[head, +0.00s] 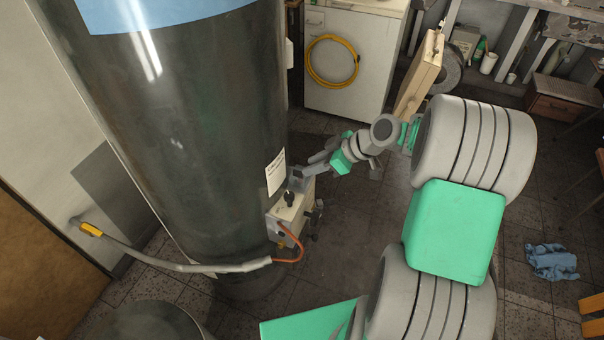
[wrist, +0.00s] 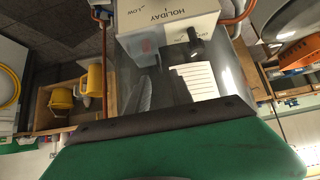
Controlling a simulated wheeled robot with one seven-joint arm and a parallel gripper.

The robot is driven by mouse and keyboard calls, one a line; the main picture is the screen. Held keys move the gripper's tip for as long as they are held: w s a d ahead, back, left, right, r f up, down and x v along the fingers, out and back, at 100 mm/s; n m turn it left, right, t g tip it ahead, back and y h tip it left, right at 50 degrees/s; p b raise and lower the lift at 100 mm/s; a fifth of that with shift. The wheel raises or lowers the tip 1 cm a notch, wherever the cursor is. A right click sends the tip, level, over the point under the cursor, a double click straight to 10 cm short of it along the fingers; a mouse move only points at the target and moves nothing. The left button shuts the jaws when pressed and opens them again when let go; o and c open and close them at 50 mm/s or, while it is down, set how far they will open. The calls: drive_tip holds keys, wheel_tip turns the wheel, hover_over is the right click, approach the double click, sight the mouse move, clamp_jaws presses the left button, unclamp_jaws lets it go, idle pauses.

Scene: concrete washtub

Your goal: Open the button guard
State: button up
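The heater's control box (head: 290,212) is a pale box low on the side of the dark tank. In the wrist view the control box (wrist: 165,25) shows the words HOLIDAY and LOW, and a black knob (wrist: 195,45) stands out from it. In the head view I cannot make out the guard. My gripper (head: 303,172) is close to the top of the box. In the wrist view my gripper (wrist: 164,75) has its grey fingers apart, with nothing seen between them.
The large dark tank (head: 200,120) stands left of my arm. A grey hose (head: 180,262) and an orange pipe (head: 294,250) run at the box. A white appliance (head: 345,65) with a yellow hose stands behind. A blue cloth (head: 552,262) lies on the tiled floor at right.

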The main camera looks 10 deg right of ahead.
sight(301, 174)
drive_tip(key=x, duration=0.5)
drive_tip(key=shift+w+a+f, duration=0.1)
drive_tip(key=shift+a, duration=0.05)
clamp_jaws()
idle(1.2)
